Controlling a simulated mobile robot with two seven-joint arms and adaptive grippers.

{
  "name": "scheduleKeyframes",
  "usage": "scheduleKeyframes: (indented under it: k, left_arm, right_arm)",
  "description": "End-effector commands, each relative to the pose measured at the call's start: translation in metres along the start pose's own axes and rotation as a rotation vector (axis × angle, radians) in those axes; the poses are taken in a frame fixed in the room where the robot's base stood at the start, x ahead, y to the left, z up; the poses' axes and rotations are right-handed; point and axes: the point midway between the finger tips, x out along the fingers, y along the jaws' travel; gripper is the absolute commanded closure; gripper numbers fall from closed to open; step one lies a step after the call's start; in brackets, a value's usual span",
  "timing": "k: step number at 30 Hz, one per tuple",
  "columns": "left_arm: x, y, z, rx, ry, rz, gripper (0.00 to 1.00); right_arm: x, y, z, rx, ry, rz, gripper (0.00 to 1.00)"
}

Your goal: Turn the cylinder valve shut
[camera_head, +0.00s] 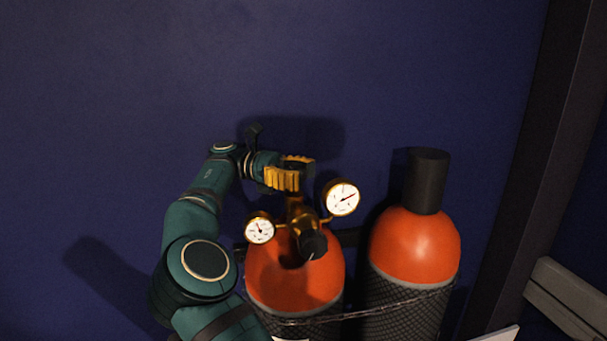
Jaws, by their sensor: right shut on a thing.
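The left gas cylinder (270,277) has an orange shoulder and carries a brass valve and regulator (299,215). Its dark valve handle (294,166) is at the top of the brass stem and is mostly covered. My right gripper (297,171) reaches it from the left, at the end of the teal arm. The gold ribbed parts look like its fingers, shut around the handle from the near and far sides. How far the valve is turned cannot be seen. My left gripper is not in view.
Two round gauges, a larger (342,197) and a smaller (260,229), flank the regulator, with a black knob (312,244) in front. A capped second cylinder (414,245) stands to the right. A chain (350,317) crosses both. The dark blue wall (400,70) is close behind.

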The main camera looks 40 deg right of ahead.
Motion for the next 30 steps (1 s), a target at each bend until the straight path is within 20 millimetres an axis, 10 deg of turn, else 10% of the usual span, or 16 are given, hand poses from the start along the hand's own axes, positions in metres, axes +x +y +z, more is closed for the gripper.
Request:
scheduleKeyframes:
  k: [7, 8, 11, 30]
  left_arm:
    - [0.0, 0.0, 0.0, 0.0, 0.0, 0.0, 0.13]
    - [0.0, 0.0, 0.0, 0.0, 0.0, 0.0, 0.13]
    - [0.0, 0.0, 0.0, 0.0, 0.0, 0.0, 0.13]
    - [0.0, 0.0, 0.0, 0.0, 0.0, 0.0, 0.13]
  right_arm:
    - [-0.0015, -0.0005, -0.0005, -0.002, -0.001, 0.004, 0.9]
    - [-0.0015, -0.0005, -0.0006, -0.002, -0.001, 0.004, 0.45]
    - [-0.0012, -0.0004, -0.0005, -0.001, -0.001, 0.003, 0.11]
    - [0.0002, 0.0003, -0.0001, -0.003, 0.002, 0.013, 0.11]
